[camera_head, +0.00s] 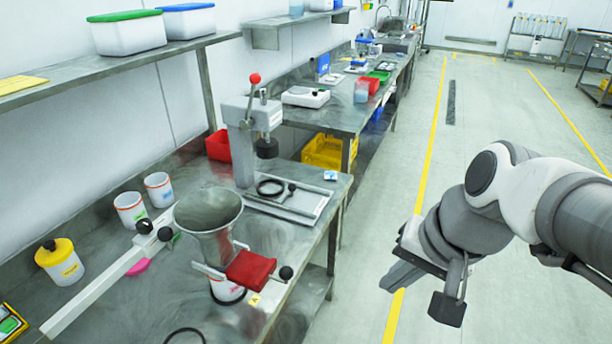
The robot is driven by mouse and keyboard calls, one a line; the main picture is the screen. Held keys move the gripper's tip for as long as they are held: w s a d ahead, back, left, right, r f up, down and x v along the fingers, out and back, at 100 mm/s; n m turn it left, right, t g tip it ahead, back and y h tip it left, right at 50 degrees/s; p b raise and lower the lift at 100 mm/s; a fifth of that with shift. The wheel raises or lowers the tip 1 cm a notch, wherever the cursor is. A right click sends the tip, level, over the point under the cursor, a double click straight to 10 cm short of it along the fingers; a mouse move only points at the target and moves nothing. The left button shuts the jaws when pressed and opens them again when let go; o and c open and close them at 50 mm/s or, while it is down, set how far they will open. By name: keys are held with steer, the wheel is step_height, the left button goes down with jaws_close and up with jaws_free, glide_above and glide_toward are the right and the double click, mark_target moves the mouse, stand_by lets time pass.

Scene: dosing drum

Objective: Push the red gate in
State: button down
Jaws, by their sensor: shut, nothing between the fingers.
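The red gate (250,272) is a red block at the right side of the neck of the grey metal funnel (208,215). It sticks out to the right, and a black ball knob (286,272) shows beside it. A white cup with a red band (226,290) stands below the funnel outlet, partly hidden by the gate. My gripper (424,292) is out over the floor, right of the table and well apart from the gate. It is shut and empty.
A press with a red ball lever (246,125) stands behind the funnel. A white bar (95,290) lies to the left, near a yellow-lidded jar (60,262) and two white cups (158,188). Between my gripper and the table's right edge (320,230) there is free room.

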steer(key=w+a+f+m+g+y+p, duration=0.25)
steer(key=w+m, duration=0.25)
steer(key=m, duration=0.3)
steer(key=m+y, duration=0.2)
steer(key=m, duration=0.6)
glide_toward(270, 269)
step_height(270, 269, down, 4)
steer(key=s+d, duration=0.3)
steer(key=shift+w+a+r+t, duration=0.15)
steer(key=shift+w+a+t, duration=0.1)
steer(key=shift+a, duration=0.25)
steer(key=w+a, duration=0.3)
steer(key=a, duration=0.5)
steer(key=shift+r+y, duration=0.15)
steer(key=shift+y, duration=0.1)
